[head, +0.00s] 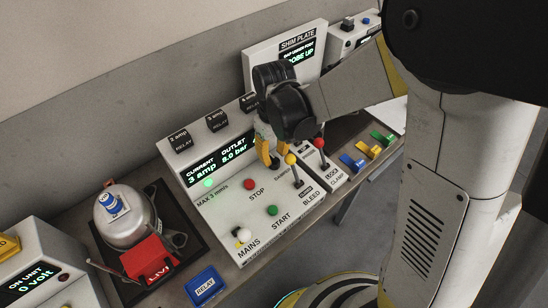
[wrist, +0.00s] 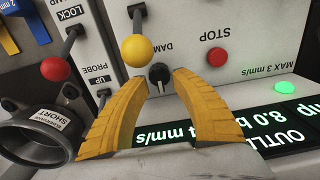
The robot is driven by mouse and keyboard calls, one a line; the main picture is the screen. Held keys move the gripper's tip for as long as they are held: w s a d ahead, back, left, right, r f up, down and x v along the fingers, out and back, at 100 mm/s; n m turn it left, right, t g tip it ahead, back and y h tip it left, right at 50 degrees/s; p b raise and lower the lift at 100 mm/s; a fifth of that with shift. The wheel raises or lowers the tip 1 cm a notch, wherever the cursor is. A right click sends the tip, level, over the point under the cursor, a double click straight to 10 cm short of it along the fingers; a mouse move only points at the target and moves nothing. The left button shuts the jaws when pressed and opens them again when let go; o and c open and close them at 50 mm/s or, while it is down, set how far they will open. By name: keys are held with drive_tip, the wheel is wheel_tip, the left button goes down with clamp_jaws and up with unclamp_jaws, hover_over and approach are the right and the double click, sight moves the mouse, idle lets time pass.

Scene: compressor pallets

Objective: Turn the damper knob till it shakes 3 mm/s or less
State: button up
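The damper knob (wrist: 158,75) is small and black with a pale pointer mark, on the light panel beside the partly hidden damper label. My gripper (wrist: 160,84) is open, with one yellow finger on each side of the knob. I cannot tell if either finger touches it. In the head view my gripper (head: 268,160) points down at the panel and hides the knob. The dark display (wrist: 190,132) shows a mm/s reading whose number is largely covered by a finger. The lamp (wrist: 284,87) by "MAX 3 mm/s" glows green.
A yellow-ball lever (wrist: 137,49) stands close to the fingers, with a red-ball lever (wrist: 55,69) farther left. A red stop button (wrist: 217,56) sits to the right. The head view also shows a green start button (head: 271,210) and a silver compressor (head: 125,215).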

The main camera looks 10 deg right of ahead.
drive_tip(key=shift+f, duration=0.75)
clamp_jaws()
drive_tip(key=shift+m+b, duration=0.3)
drive_tip(key=shift+m, duration=0.8)
unclamp_jaws()
